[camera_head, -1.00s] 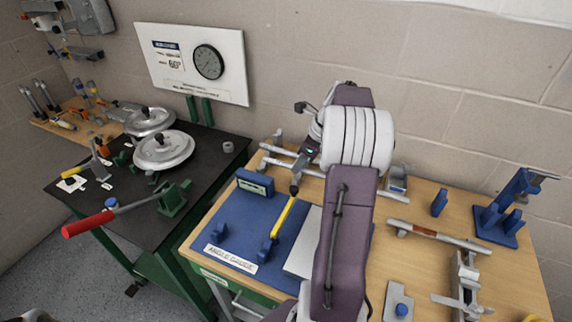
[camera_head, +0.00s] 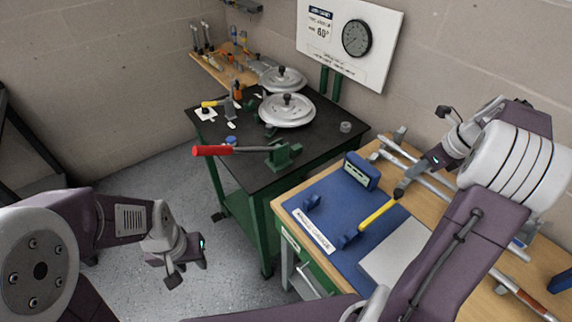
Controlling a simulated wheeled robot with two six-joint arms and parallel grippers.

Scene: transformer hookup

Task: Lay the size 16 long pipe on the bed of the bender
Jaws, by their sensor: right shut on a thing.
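Two long grey pipes (camera_head: 387,159) lie side by side on the wooden bench at its back left; no size mark is readable. My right gripper (camera_head: 400,192) is low over the blue mat in front of them, shut on the upper end of a yellow rod (camera_head: 378,216). The rod's lower end is at a small blue bracket. The bender seems to be the black-topped table with round grey discs (camera_head: 286,110), a green clamp block (camera_head: 285,153) and a red-handled lever (camera_head: 213,150). My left gripper (camera_head: 173,281) hangs over the floor, apart from everything; its jaw gap is unclear.
The blue mat (camera_head: 330,218) carries a blue box (camera_head: 361,170) and a pale plate (camera_head: 396,255). A tool shelf (camera_head: 222,72) and a dial board (camera_head: 350,42) are at the wall. Open floor lies left of the black table.

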